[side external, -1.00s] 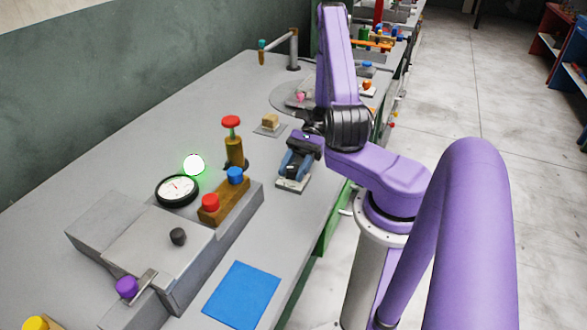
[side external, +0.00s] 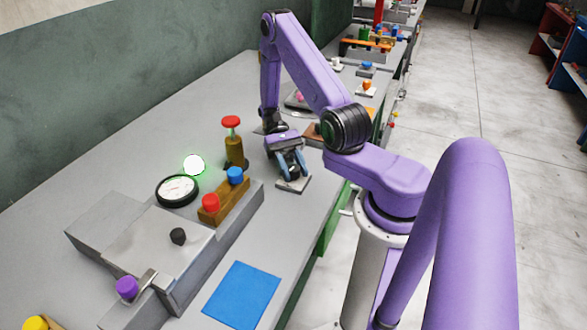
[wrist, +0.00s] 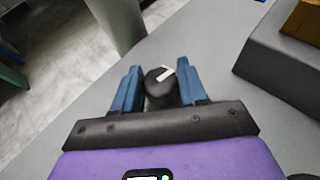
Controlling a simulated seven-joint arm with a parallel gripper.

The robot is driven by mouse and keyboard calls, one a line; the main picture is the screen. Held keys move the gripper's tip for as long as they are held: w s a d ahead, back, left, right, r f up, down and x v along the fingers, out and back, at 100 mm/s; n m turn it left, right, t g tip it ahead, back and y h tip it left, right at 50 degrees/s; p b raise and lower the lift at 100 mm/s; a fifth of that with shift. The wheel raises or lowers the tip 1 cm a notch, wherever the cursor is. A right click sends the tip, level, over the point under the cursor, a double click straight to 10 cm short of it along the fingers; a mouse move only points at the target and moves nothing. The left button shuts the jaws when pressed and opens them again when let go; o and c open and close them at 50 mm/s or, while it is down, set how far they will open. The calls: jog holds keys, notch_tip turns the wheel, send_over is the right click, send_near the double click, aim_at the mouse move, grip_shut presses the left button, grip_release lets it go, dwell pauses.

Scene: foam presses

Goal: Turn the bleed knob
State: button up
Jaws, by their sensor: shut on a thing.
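The bleed knob is a round black knob (wrist: 158,92) with a white pointer bar on top. In the wrist view it sits between the blue fingers of my gripper (wrist: 160,88), and the pointer slants up to the right. My gripper is shut on the knob, one finger on each side. In the side view my gripper (side external: 291,166) points down over a small light base plate (side external: 293,186) near the bench's right edge.
A brown valve post with a red top (side external: 231,123), a white-faced gauge (side external: 177,190), and a block with red (side external: 210,202) and blue (side external: 235,175) buttons stand left of my gripper. A blue mat (side external: 241,295) lies nearer. Bare bench surrounds the base plate.

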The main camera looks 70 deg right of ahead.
jog(key=shift+n+g+h, duration=0.6)
jog(key=shift+n+h, duration=0.2)
jog(key=shift+n, duration=0.1)
jog(key=o, duration=1)
jog(key=shift+c, duration=0.2)
jog(key=shift+w, duration=0.1)
jog(key=v, duration=1)
jog(key=shift+w+r, duration=0.1)
jog(key=shift+w, duration=0.1)
jog(key=shift+v, duration=0.75)
